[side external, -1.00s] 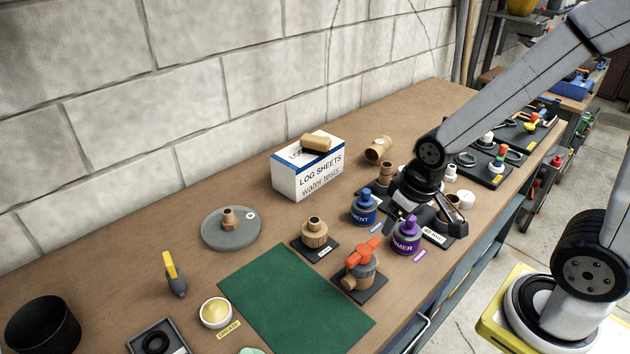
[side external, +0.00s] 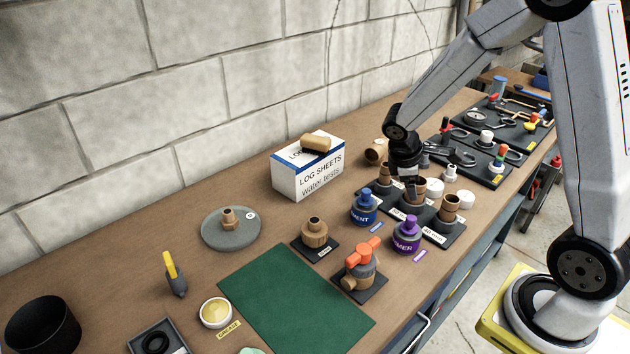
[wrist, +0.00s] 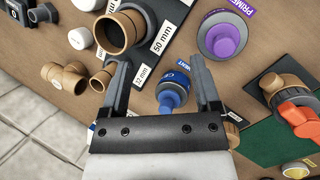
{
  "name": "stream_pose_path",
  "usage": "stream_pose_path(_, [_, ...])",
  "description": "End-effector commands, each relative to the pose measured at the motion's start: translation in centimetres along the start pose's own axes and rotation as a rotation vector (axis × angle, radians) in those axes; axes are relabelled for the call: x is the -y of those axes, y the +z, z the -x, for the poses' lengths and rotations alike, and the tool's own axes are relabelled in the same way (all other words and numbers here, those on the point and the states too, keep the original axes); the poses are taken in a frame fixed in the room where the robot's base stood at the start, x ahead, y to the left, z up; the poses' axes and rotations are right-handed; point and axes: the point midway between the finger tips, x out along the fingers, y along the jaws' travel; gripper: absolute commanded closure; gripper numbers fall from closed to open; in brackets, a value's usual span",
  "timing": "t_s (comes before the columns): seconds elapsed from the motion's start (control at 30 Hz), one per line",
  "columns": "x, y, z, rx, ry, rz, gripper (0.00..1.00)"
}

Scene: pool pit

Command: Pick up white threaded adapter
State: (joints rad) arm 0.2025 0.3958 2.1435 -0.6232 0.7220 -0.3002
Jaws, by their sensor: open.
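Several small white fittings stand beyond the brown pipe sockets in the side view. One with a narrower top (side external: 450,172) looks most like the white threaded adapter, but its threads are too small to make out. A wider white piece (side external: 465,198) stands near it, and another (side external: 435,187) is partly hidden by the sockets. In the wrist view a white fitting (wrist: 80,38) lies at the upper left, outside my jaws. My gripper (wrist: 160,78) is open and empty, pointing down over the socket row; in the side view (side external: 410,188) it is left of the white fittings.
Brown sockets on black labelled plates (side external: 449,209) crowd below my gripper. The blue cement bottle (side external: 364,207) and purple primer bottle (side external: 407,236) stand in front. The green mat (side external: 295,300) is clear.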

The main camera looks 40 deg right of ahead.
Motion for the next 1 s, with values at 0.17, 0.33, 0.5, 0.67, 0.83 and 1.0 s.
stream_pose_path(0.17, [-5.9, 1.8, -3.0, 0.195, 0.075, 0.192, 0.2])
stream_pose_path(0.33, [-11.3, 4.0, -5.4, 0.393, 0.134, 0.361, 0.2])
stream_pose_path(0.5, [-16.2, 6.2, -7.4, 0.588, 0.179, 0.502, 0.2])
stream_pose_path(0.67, [-19.1, 7.6, -8.4, 0.715, 0.202, 0.583, 0.2])
stream_pose_path(0.83, [-20.2, 8.2, -8.7, 0.769, 0.212, 0.616, 0.2])
stream_pose_path(1.0, [-20.2, 8.2, -8.7, 0.772, 0.213, 0.618, 0.2])
